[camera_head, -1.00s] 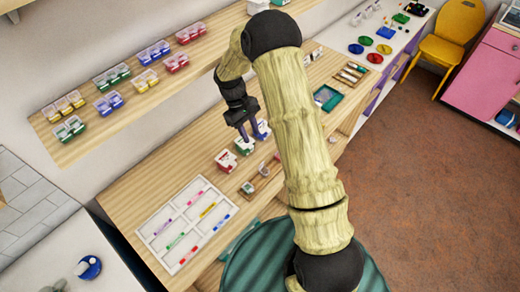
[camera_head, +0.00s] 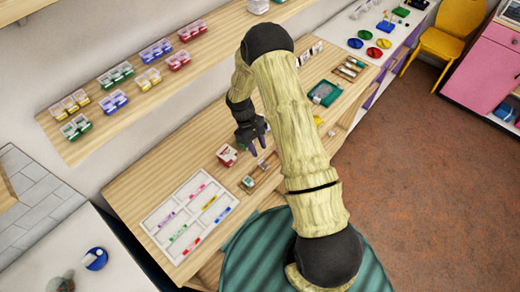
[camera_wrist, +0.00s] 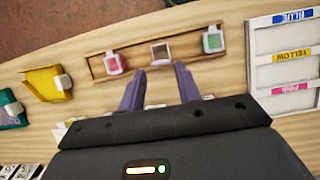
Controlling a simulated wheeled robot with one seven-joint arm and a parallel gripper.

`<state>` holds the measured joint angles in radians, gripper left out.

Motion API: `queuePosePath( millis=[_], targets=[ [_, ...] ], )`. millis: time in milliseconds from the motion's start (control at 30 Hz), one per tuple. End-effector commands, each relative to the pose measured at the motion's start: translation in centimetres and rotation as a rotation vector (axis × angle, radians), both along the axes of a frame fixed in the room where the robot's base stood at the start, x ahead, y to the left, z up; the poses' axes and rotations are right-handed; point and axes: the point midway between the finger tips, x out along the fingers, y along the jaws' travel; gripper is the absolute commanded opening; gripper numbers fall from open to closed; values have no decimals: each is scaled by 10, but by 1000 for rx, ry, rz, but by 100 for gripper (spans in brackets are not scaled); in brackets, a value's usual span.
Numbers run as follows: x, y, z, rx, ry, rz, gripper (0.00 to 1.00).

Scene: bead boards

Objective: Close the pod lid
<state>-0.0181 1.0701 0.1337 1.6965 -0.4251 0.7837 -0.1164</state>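My gripper (camera_head: 257,147) is low over the wooden worktop. In the wrist view its two purple fingers (camera_wrist: 161,74) are spread apart with nothing between them. A shallow wooden tray (camera_wrist: 136,63) lies just beyond the fingertips. It holds a red piece with a white tab (camera_wrist: 114,64), a brownish square in the middle (camera_wrist: 161,52) and a green piece with a white tab (camera_wrist: 213,40). A red-and-white pod (camera_head: 227,155) stands left of my gripper in the head view. I cannot tell which pod's lid is open; my gripper hides part of this area.
A white sorting tray (camera_head: 170,204) with coloured labels lies at the left of the worktop. A yellow piece (camera_wrist: 42,84) and a teal piece (camera_wrist: 10,110) lie left of the wooden tray in the wrist view. A shelf (camera_head: 75,146) with several coloured pods runs along the wall.

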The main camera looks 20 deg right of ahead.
Motion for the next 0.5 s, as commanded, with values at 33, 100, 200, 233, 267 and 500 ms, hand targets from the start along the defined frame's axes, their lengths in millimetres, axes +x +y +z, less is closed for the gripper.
queuePosePath(
  millis=[33,100,200,233,267,500],
  targets=[
    [-3,-2,-5,-1,3,1,34],
    [-6,-4,-14,0,3,1,34],
    [-9,-5,-23,1,2,1,34],
    [-9,-6,-25,1,1,0,34],
    [-9,-6,-26,0,0,0,34],
    [-10,-7,-29,0,-1,0,34]
  ],
)
